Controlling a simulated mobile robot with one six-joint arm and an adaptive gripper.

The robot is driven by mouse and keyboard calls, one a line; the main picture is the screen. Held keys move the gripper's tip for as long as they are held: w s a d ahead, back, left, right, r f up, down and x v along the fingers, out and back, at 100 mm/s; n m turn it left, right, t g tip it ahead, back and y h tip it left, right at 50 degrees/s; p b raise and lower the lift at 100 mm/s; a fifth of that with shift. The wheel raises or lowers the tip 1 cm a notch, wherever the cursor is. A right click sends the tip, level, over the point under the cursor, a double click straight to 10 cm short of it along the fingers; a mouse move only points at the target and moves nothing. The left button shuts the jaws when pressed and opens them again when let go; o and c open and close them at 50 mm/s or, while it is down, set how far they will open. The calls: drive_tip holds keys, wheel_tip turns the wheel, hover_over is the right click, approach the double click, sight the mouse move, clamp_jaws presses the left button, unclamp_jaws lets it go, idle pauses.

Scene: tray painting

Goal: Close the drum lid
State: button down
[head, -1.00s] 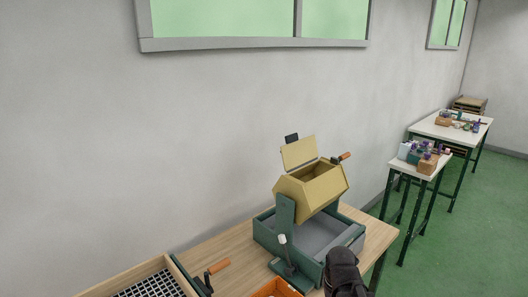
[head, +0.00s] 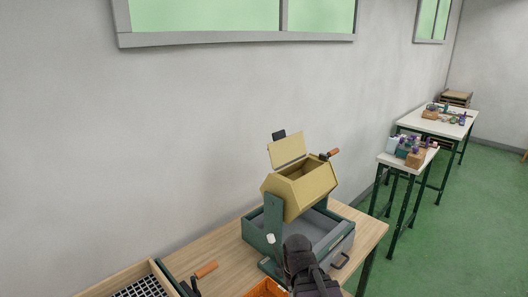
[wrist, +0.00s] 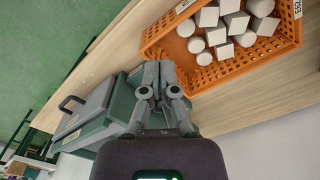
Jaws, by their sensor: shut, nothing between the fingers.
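The yellow drum (head: 300,188) sits tilted in a green stand on the wooden table. Its lid (head: 287,150) stands open, raised at the back of the drum's opening, with a dark tab on its top edge. My gripper is in front of the stand in the head view, where my dark wrist covers its fingers. In the wrist view my gripper (wrist: 158,92) is shut and empty, between the green tray base and the orange basket. The drum and lid cannot be made out in the wrist view.
An orange basket (wrist: 200,72) holds several pale blocks and cylinders; its edge shows low in the head view. A grey drawer (wrist: 88,108) with a dark handle sits in the green base. A crank with an orange grip (head: 206,270) and a mesh tray (head: 140,288) are at left.

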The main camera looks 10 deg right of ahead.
drive_tip(key=shift+w, duration=0.1)
drive_tip(key=w+a+r+n+t+h+p, duration=0.1)
drive_tip(key=w+r+n+t+h+p, duration=0.1)
drive_tip(key=w+r, duration=0.5)
drive_tip(key=w+r+n+t+h+p, duration=0.2)
drive_tip(key=w+r+n+t+p, duration=0.2)
drive_tip(key=w+r+p, duration=0.3)
drive_tip(key=w+a+r+n+t+h+p, duration=0.1)
drive_tip(key=w+r+n+t+h+p, duration=0.2)
drive_tip(key=w, duration=1.1)
drive_tip(key=shift+a+r+n+p, duration=0.2)
drive_tip(key=shift+r+n+p, duration=0.35)
drive_tip(key=shift+r, duration=0.8)
drive_tip(key=shift+a+r+n+p, duration=0.15)
drive_tip(key=shift+r+n+p, duration=0.35)
drive_tip(key=shift+r, duration=0.85)
drive_tip(key=w+a+r+n+t, duration=0.4)
drive_tip(key=w+a+r+n, duration=0.1)
drive_tip(key=w+a+n, duration=0.1)
drive_tip(key=shift+w+a+r+n+t, duration=0.35)
drive_tip(key=shift+w+a, duration=0.35)
drive_tip(key=shift+w, duration=0.3)
drive_tip(key=shift+w+d, duration=0.1)
